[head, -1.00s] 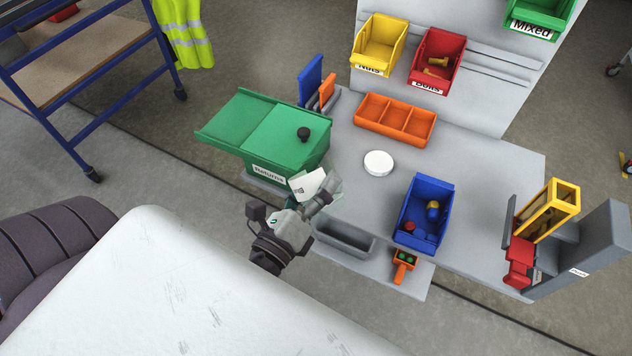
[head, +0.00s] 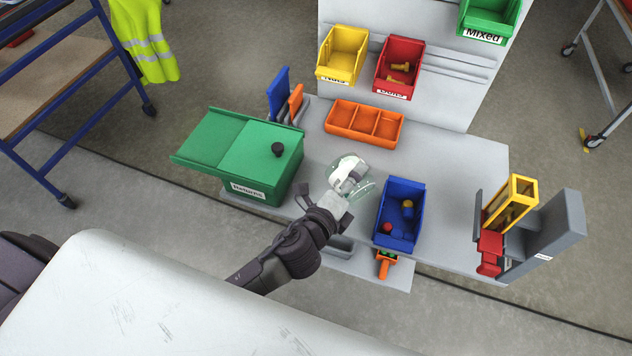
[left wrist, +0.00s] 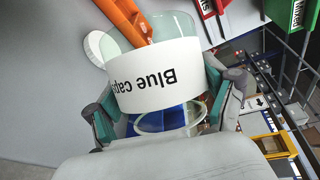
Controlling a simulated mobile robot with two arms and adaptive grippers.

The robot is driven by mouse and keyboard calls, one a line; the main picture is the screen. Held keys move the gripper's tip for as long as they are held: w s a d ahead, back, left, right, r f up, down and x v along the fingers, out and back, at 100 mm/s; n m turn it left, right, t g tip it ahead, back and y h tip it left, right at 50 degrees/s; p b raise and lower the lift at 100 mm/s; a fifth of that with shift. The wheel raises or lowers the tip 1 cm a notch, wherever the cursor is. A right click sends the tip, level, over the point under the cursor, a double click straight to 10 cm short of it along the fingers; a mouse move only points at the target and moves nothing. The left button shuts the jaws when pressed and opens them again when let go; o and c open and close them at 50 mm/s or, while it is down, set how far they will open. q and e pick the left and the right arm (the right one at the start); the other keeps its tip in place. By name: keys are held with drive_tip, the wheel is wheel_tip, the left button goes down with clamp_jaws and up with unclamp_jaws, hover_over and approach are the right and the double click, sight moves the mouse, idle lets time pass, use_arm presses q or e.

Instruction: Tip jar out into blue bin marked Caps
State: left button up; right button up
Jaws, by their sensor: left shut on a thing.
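My left gripper (head: 350,185) is shut on a clear jar (head: 366,188) above the bench, just left of the blue bin (head: 383,230). In the left wrist view the jar (left wrist: 155,75) sits between the fingers, and its white label reads "Blue caps" upside down. Blue shows below the label; I cannot tell whether it is the jar's contents or the bin behind. The blue bin stands on the bench with a yellow piece (head: 407,204) and a red piece (head: 387,228) in it. No "Caps" marking is readable on it. My right gripper is not in view.
A white disc (head: 343,164) lies behind the jar. A green "Returns" box (head: 262,160) is left, an orange divided tray (head: 350,127) behind. A grey fixture with a yellow frame (head: 511,205) is right. An orange tool (head: 384,266) is in front of the bin.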

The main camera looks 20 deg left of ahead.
use_arm(q)
drive_tip(key=w+d+r+n+g+h+p, duration=0.1)
drive_tip(key=d+n+g, duration=0.1)
drive_tip(key=w+d+r+n+g+h+p, duration=0.1)
drive_tip(key=w+d+n+g+p, duration=0.1)
drive_tip(key=w+d+r+n+g+h+p, duration=0.1)
drive_tip(key=w+d+n+h+p, duration=0.1)
drive_tip(key=d, duration=0.1)
drive_tip(key=shift+d+r+g, duration=0.1)
drive_tip(key=shift+r+g, duration=0.05)
drive_tip(key=shift+g, duration=0.25)
drive_tip(key=n+g+h+b, duration=0.1)
drive_tip(key=n, duration=0.1)
drive_tip(key=s+d+n+g+h+b, duration=0.1)
drive_tip(key=b, duration=0.1)
drive_tip(key=s+d+n+g+h+b, duration=0.1)
drive_tip(key=n+h, duration=0.1)
drive_tip(key=shift+s+d+f+n, duration=0.15)
drive_tip(key=shift+d+f+n, duration=0.05)
drive_tip(key=shift+f+n, duration=0.1)
idle(0.6)
